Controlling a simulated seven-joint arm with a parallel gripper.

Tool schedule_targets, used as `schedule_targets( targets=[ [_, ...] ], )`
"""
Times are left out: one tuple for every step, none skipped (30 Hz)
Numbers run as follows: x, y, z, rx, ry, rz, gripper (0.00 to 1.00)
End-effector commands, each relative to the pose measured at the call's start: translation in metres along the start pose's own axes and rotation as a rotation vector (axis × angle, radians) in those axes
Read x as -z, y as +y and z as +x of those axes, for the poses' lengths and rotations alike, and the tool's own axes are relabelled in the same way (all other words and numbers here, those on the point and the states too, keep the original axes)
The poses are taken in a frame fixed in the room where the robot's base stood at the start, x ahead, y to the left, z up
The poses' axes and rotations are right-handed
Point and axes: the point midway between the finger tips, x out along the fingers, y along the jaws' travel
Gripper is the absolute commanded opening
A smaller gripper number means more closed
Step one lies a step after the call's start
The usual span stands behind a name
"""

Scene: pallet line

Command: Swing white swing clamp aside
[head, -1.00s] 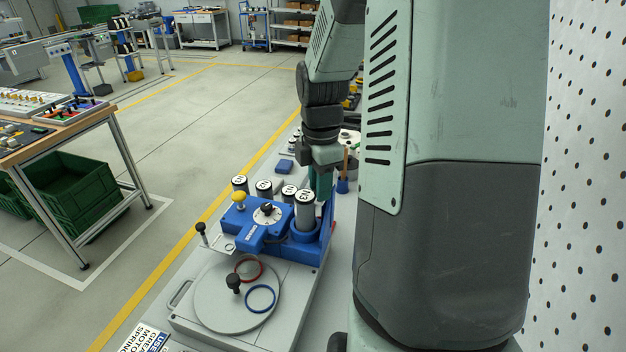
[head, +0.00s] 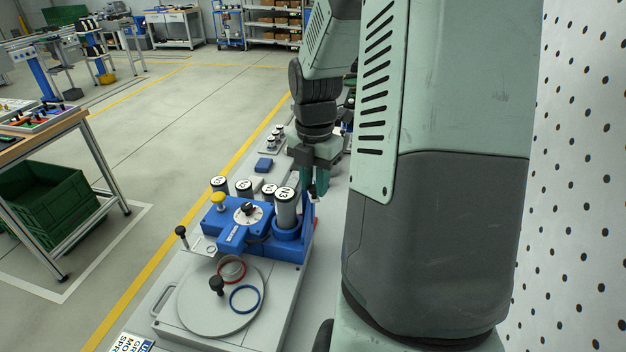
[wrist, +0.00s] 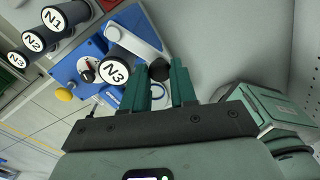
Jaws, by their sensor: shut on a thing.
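The white swing clamp (wrist: 142,30) shows in the wrist view as a pale bar on the blue fixture (wrist: 66,70), with a black knob (wrist: 160,70) at its end. My gripper (wrist: 166,92) has its two green fingers on either side of this knob, shut on it. In the head view my gripper (head: 313,186) points down at the right rear of the blue fixture (head: 262,244); the clamp bar is mostly hidden there. A white-capped cylinder marked N3 (head: 286,210) stands upright in the fixture, close to the clamp; it also shows in the wrist view (wrist: 117,67).
More capped cylinders (head: 243,188) stand behind the fixture. A yellow knob (head: 218,198) and a dial (head: 248,211) sit on it. A round grey plate (head: 200,300) with red and blue rings lies in front. A perforated white wall (head: 570,180) is at right.

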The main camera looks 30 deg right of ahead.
Motion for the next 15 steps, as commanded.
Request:
schedule_targets(
  targets=[
    [-0.0013, -0.001, 0.0003, 0.001, -0.001, -0.002, 0.0],
    [-0.0013, -0.001, 0.0003, 0.001, -0.002, -0.002, 0.0],
    [-0.0014, -0.0011, 0.0003, 0.001, -0.002, -0.002, 0.0],
    [-0.0014, -0.0011, 0.0004, 0.001, -0.002, -0.002, 0.0],
    [-0.0015, -0.0012, 0.0004, 0.001, -0.002, -0.002, 0.0],
    [-0.0015, -0.0012, 0.0004, 0.001, -0.002, -0.002, 0.0],
    [-0.0016, -0.0013, 0.0004, 0.001, -0.002, -0.001, 0.0],
    [-0.0016, -0.0013, 0.0004, 0.001, -0.002, -0.001, 0.0],
    [-0.0017, -0.0014, 0.0004, 0.001, -0.002, -0.001, 0.0],
    [-0.0017, -0.0014, 0.0004, 0.001, -0.002, -0.001, 0.28],
    [-0.0017, -0.0014, 0.0004, 0.001, -0.002, -0.001, 0.33],
    [-0.0016, -0.0013, 0.0003, 0.001, -0.002, -0.001, 0.39],
    [-0.0015, -0.0012, 0.0003, 0.001, -0.002, -0.001, 0.44],
    [-0.0014, -0.0012, 0.0003, 0.001, -0.002, -0.001, 0.48],
    [-0.0013, -0.001, 0.0003, 0.001, -0.001, -0.001, 0.52]
  ],
)
